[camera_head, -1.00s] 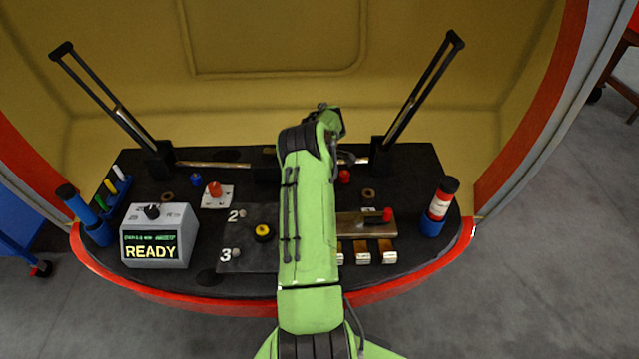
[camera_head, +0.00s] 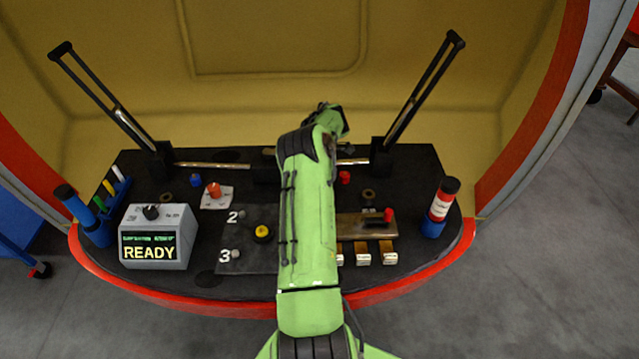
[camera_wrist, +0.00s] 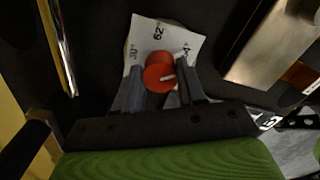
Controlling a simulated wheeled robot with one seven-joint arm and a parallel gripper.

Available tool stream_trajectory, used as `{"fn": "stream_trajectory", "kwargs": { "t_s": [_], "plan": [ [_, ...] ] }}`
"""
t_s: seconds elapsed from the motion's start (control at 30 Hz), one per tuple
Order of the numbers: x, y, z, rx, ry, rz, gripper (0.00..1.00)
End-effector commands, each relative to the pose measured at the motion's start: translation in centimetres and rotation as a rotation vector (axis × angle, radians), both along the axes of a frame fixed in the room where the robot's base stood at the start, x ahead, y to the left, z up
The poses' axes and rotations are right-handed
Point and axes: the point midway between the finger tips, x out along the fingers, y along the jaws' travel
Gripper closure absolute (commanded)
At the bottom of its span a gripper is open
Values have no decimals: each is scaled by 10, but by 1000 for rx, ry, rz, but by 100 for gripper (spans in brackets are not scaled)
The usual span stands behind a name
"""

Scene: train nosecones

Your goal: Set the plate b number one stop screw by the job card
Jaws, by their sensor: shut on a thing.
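In the wrist view a round red knob (camera_wrist: 158,70) with a white pointer mark stands on a white scale card (camera_wrist: 143,35). The mark points to the right, roughly toward that third number. My gripper (camera_wrist: 159,86) is shut on the red knob, one grey finger at each side. In the head view my green arm hides the gripper and this knob. No job card with readable text is in view.
A grey box with a dial reads READY (camera_head: 150,250). Another red knob (camera_head: 213,189) sits on a white card at left. A dark plate (camera_head: 240,258) bears numbers 2 and 3. A brass block (camera_head: 350,226) lies right of my arm. Two upright black levers (camera_head: 100,100) rise behind.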

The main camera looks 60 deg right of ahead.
Motion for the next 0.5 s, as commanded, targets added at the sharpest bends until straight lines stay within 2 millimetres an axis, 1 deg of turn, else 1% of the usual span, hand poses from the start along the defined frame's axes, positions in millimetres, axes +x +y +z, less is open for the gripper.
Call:
{"fn": "stream_trajectory", "kwargs": {
  "t_s": [0.37,0.4,0.47,0.5],
  "plan": [
    [1,0,1,-2,-2,4,91],
    [1,0,1,-2,-2,4,56],
    [1,0,1,-2,-2,4,46],
    [1,0,1,-1,-2,3,40]
  ]
}}
